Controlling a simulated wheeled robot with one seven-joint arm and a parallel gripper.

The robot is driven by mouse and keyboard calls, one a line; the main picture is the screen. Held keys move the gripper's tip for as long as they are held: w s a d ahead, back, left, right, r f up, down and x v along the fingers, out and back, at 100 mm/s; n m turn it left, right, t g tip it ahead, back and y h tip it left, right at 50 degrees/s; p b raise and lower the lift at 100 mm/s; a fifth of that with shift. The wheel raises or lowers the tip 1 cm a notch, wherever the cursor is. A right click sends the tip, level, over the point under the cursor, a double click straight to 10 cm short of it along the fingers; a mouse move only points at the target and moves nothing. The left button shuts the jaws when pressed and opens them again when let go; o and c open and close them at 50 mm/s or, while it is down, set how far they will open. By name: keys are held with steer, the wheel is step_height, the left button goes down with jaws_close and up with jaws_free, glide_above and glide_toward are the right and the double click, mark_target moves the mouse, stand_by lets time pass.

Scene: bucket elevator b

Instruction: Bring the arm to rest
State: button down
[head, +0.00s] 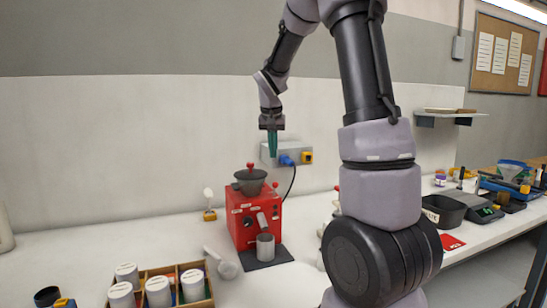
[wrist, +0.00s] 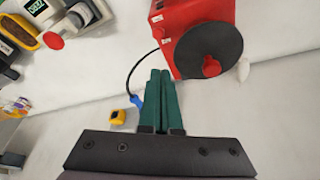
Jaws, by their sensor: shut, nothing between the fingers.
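My gripper (head: 272,146) hangs at the end of my raised arm, fingers pointing down, in front of the wall in the head view. Its green fingers (wrist: 161,88) lie together in the wrist view with nothing between them. It is above and a little behind the red machine (head: 255,218), apart from it. The machine's dark round top with a red knob also shows in the wrist view (wrist: 208,50).
A wall socket box (head: 296,153) with a blue plug is close to my gripper. A divided wooden box (head: 182,272) with several white-lidded jars is at the front left.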

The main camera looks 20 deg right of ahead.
stand_by(0.4)
steer(key=s+a+r+t+y, duration=0.1)
steer(key=s+a+r, duration=0.1)
steer(key=s, duration=0.7)
steer(key=s+a+r+t+y, duration=0.1)
steer(key=s+a+r, duration=0.2)
steer(key=s, duration=0.6)
steer(key=s+a+r+n+t+y, duration=0.1)
steer(key=s+r, duration=0.3)
steer(key=s, duration=0.6)
steer(key=shift+a+r+t+y, duration=0.2)
steer(key=shift+a+t+y, duration=0.2)
steer(key=shift+a, duration=0.35)
